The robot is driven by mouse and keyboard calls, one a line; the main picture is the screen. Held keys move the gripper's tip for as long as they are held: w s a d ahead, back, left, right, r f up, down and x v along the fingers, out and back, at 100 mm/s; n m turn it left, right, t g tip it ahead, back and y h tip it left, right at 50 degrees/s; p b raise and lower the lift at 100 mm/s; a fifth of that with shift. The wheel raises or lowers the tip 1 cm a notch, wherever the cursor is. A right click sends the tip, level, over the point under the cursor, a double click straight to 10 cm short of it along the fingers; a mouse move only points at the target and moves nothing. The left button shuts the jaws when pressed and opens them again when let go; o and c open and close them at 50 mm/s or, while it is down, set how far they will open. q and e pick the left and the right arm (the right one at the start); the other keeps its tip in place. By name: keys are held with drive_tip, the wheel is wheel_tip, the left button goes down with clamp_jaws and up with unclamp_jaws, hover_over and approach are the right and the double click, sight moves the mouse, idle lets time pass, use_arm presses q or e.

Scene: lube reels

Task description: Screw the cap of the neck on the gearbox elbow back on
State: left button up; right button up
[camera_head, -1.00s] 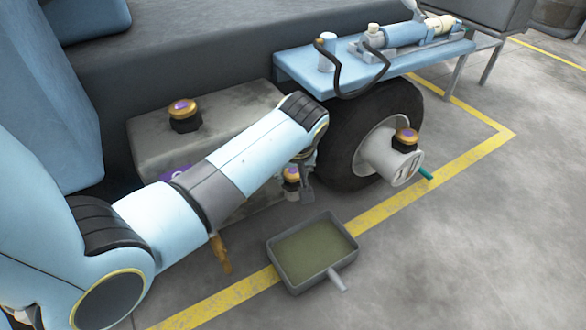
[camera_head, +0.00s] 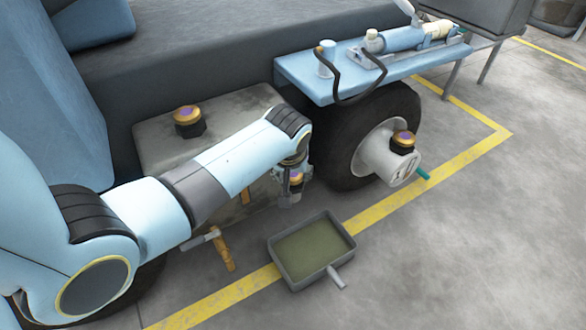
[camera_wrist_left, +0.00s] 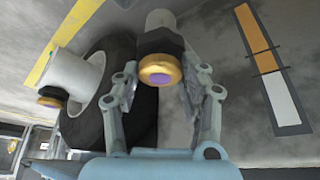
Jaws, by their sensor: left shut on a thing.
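My left gripper (camera_wrist_left: 160,86) is shut on a cap (camera_wrist_left: 162,70) with a gold rim, a purple centre and a black six-sided body. In the left wrist view a finger stands on each side of it, and a grey neck (camera_wrist_left: 160,19) shows behind the black body. I cannot tell how far the cap is seated on that neck. In the head view the held cap (camera_head: 296,178) shows low beside the gearbox and the wheel, partly behind my left wrist. My right gripper is not in view.
Similar caps sit on the grey housing (camera_head: 145,150) and on the wheel hub (camera_head: 375,160). The tyre (camera_head: 335,150) stands close to my gripper. A blue shelf (camera_head: 300,80) with a hose and a tool is above. A grey tray (camera_head: 330,263) lies on the floor.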

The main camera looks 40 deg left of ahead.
sight(293, 175)
use_arm(q)
drive_tip(key=o, duration=1.6)
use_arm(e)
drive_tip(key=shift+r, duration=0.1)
use_arm(q)
wheel_tip(293, 175, up, 6)
drive_tip(key=p, duration=0.6)
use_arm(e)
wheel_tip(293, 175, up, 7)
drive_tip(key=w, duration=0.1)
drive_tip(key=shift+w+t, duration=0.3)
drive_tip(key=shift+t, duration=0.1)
